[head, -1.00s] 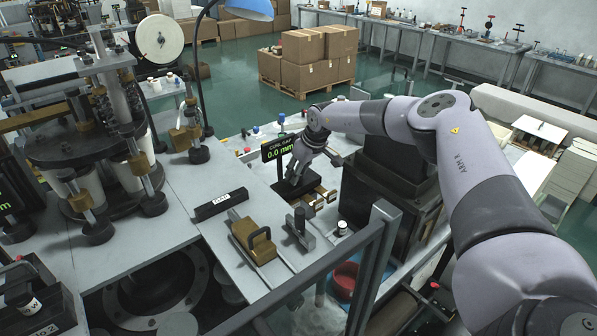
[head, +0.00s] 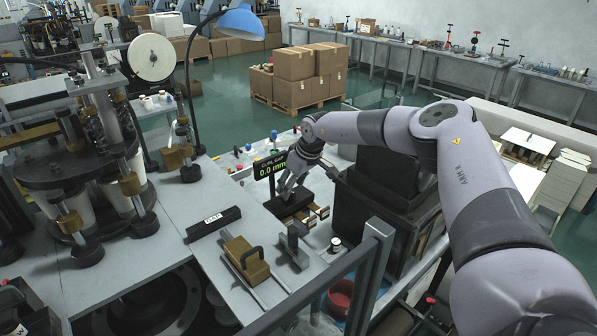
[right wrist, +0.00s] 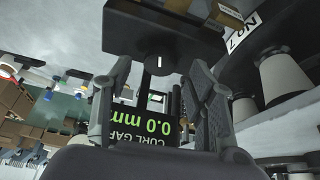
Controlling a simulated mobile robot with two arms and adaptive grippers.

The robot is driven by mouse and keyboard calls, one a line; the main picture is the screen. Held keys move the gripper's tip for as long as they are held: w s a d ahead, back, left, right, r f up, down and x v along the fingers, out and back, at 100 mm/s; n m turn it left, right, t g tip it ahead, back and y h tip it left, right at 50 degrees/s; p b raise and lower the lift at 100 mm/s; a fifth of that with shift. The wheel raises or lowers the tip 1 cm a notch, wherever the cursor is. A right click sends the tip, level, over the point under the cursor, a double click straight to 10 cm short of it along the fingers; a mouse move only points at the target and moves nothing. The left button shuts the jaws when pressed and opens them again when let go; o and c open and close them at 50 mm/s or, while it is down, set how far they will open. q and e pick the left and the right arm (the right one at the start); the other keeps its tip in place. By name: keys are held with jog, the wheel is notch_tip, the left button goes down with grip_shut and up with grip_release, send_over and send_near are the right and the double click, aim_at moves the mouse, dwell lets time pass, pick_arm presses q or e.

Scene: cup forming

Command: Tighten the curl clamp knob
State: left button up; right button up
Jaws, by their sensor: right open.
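The curl gap display (head: 270,166) reads 0.0 mm in green; it shows upside down in the right wrist view (right wrist: 152,125). A small dark round knob with a white mark (right wrist: 160,65) sits between the fingertips in the right wrist view; I take it for the curl clamp knob. My right gripper (head: 287,190) points down over a black base (head: 289,206) beside the display. Its two fingers (right wrist: 158,68) are open, one on each side of the knob, with gaps showing. The knob is hidden by the gripper in the head view. My left gripper is out of view.
A brown block with a black handle (head: 246,259), a grey T-shaped clamp (head: 294,246) and a black GAP bar (head: 213,223) lie on the bench. A grey frame post (head: 371,275) stands in front. Brass blocks (head: 318,212) sit right of the gripper.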

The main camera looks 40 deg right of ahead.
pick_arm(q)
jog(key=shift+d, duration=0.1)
pick_arm(e)
jog(key=v, duration=0.9)
jog(key=shift+s+r, duration=0.2)
jog(key=shift+r, duration=0.2)
jog(key=shift+d, duration=0.1)
